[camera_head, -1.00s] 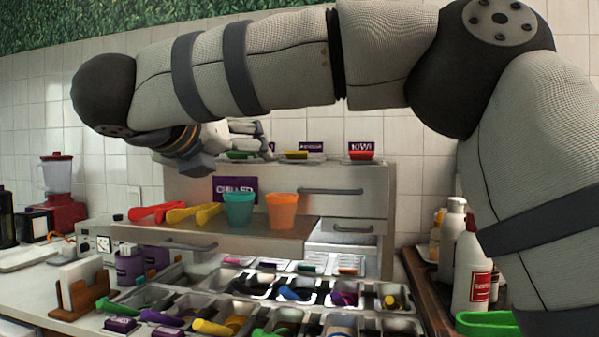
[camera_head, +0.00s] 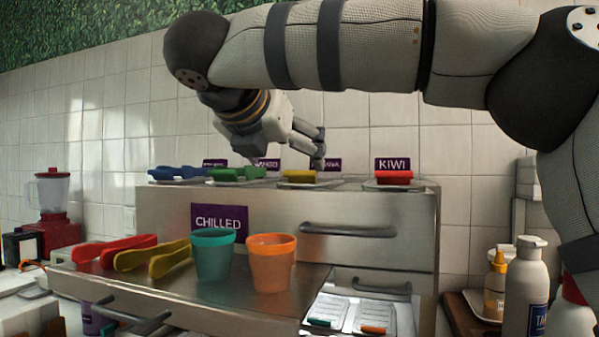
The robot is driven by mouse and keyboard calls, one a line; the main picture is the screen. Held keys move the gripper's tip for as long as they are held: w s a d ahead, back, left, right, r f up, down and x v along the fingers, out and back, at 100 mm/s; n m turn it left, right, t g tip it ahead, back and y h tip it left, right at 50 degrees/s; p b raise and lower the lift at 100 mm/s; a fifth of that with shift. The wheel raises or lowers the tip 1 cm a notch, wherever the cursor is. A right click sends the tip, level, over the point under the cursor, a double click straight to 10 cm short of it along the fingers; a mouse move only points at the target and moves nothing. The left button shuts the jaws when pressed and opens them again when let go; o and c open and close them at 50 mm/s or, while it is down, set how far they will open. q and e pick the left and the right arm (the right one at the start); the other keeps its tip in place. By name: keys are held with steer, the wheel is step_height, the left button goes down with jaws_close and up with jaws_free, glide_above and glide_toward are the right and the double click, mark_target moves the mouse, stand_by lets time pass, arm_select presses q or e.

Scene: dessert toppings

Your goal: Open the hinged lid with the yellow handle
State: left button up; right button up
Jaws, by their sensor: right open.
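The yellow handle (camera_head: 300,175) sits on a flat hinged lid (camera_head: 303,186) on top of the steel chilled cabinet. The lid looks shut. My right gripper (camera_head: 319,149) is open and empty, just above and behind the yellow handle in the picture, its fingers pointing right. It appears apart from the handle. My left gripper is not in view.
Lids with blue (camera_head: 178,172), green (camera_head: 237,173) and red (camera_head: 394,177) handles flank the yellow one. Teal (camera_head: 213,258) and orange (camera_head: 271,265) cups and red (camera_head: 115,251) and yellow (camera_head: 152,259) tongs rest on the lower shelf. Bottles (camera_head: 525,290) stand at right.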

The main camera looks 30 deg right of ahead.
mark_target(299, 174)
steer(key=x, duration=0.7)
steer(key=shift+w+d+f, duration=0.2)
steer(key=shift+w+d, duration=0.05)
steer(key=shift+c, duration=0.2)
